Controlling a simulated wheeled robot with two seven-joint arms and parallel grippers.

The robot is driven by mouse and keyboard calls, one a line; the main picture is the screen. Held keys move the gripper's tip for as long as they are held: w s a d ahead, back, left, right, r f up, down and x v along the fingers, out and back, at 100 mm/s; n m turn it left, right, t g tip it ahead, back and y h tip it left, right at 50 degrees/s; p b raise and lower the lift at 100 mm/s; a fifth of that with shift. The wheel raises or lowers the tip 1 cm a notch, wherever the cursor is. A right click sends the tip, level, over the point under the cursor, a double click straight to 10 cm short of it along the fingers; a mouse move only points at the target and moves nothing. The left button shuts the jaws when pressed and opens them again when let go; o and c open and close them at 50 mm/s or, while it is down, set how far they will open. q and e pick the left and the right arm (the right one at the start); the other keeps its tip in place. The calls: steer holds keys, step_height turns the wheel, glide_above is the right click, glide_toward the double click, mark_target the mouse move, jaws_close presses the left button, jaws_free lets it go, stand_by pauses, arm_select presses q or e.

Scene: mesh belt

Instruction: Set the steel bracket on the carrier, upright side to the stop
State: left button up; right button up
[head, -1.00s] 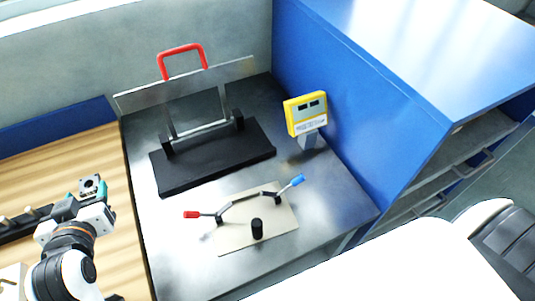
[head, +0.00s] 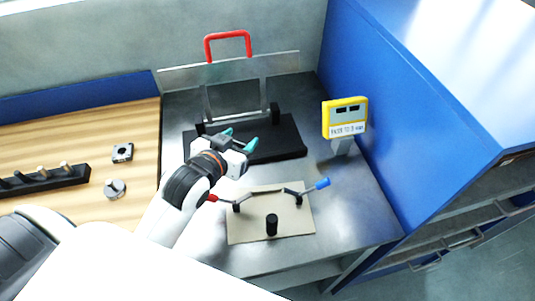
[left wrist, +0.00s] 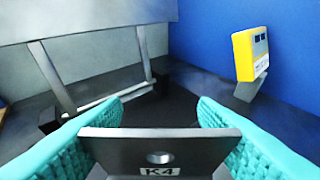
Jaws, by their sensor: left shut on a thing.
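My left gripper (head: 240,138) is shut on a dark metal bracket. The head view mostly hides the bracket behind the gripper. The gripper is at the front left part of a black base (head: 281,140); I cannot tell its height above it. A beige plate (head: 243,228) with red and blue handles and a black peg lies in front. I cannot tell which one is the carrier. My right gripper is not in view.
A clear hinged panel (head: 183,78) with a red handle (head: 228,35) stands raised behind the black base. A yellow display (head: 344,118) stands to the right, beside a blue cabinet (head: 410,120). A square part (head: 122,152), a round part (head: 115,189) and a pegged rack (head: 45,178) lie on the wooden table.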

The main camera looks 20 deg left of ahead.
arm_select(q)
steer(key=shift+m+h, duration=0.5)
steer(key=shift+h, duration=0.3)
steer(key=a+f+b, duration=0.1)
steer(key=a, duration=0.1)
steer(key=s+a+f+b, duration=0.1)
steer(key=a+f, duration=0.1)
steer(key=shift+s+f, duration=0.1)
steer(key=shift+s, duration=0.05)
steer(key=r+p+x, duration=0.1)
steer(key=x, duration=0.5)
steer(key=w+r+p+x, duration=0.1)
steer(key=x, duration=0.4)
steer(key=r+p+x, duration=0.1)
steer(key=x, duration=0.5)
steer(key=shift+w+d+r+p, duration=0.25)
steer(key=shift+w+p, duration=0.15)
steer(key=shift+w, duration=0.1)
steer(key=shift+s+f, duration=0.1)
steer(key=shift+f, duration=0.5)
step_height(320, 180, down, 3)
steer(key=shift+f, duration=0.1)
steer(key=shift+f, duration=0.1)
steer(key=o, duration=1.1)
steer(key=shift+c, duration=0.2)
